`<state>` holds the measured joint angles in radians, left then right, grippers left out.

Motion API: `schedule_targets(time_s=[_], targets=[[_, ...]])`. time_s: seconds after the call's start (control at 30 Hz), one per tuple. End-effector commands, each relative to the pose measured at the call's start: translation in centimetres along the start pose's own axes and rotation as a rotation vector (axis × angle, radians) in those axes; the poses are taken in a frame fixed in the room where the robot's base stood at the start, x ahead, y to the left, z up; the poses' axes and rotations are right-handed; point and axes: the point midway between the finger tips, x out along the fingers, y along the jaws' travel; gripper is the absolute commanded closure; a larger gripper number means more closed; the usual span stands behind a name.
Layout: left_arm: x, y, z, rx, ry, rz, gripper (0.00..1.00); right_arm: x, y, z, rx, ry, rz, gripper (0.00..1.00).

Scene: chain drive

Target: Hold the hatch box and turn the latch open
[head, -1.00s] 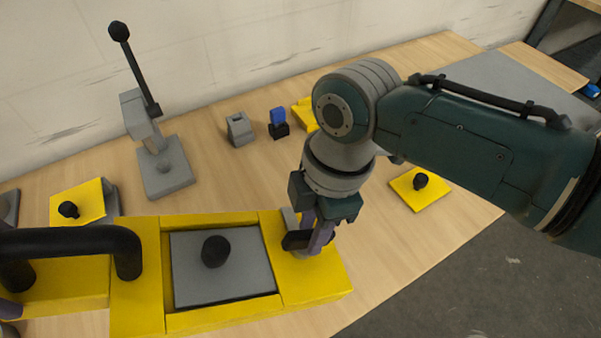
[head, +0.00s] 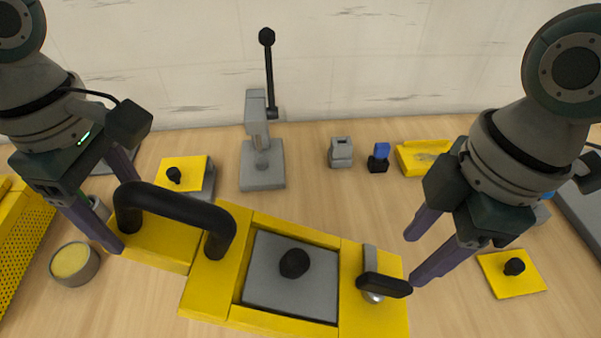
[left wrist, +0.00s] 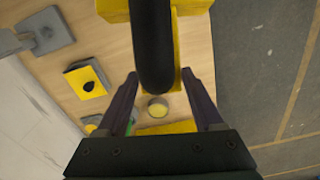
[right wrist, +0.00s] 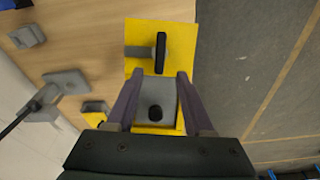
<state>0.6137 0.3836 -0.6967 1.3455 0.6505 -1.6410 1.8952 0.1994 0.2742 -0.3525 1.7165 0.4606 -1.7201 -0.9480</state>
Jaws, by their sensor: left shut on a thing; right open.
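The yellow hatch box (head: 215,275) stands on the table, with a grey hatch lid (head: 268,285) and black knob in its frame. The latch's black grip (head: 385,286) is on the box's right part, beside a grey bar (head: 370,258); both also show in the right wrist view (right wrist: 161,55). My left gripper (head: 124,207) is shut on the black handle (head: 175,207) at the box's left end; the handle runs between its fingers in the left wrist view (left wrist: 153,50). My right gripper (head: 415,258) is open and empty, just right of the latch, apart from it.
A grey lever press (head: 262,165) stands behind the box. Small grey (head: 341,152) and blue-black (head: 379,158) blocks are at the back. A yellow plate with a black knob (head: 511,274) lies right; a round tin (head: 74,264) is at left.

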Motion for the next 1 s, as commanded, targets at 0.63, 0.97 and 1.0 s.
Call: schedule_targets(time_s=[0.63,0.97,1.0], targets=[[-0.1,0.1,0.1,0.0,-0.004,0.003,0.31,-3.0,0.0,0.0,0.001,-0.001,-0.001,0.47],[0.0,0.0,0.0,0.0,-0.002,0.001,0.0,-3.0,0.0,0.0,0.001,-0.001,-0.001,0.47],[0.0,0.0,0.0,0.0,-0.001,0.001,0.0,-2.9,0.0,0.0,0.001,-0.001,-0.001,0.47]])
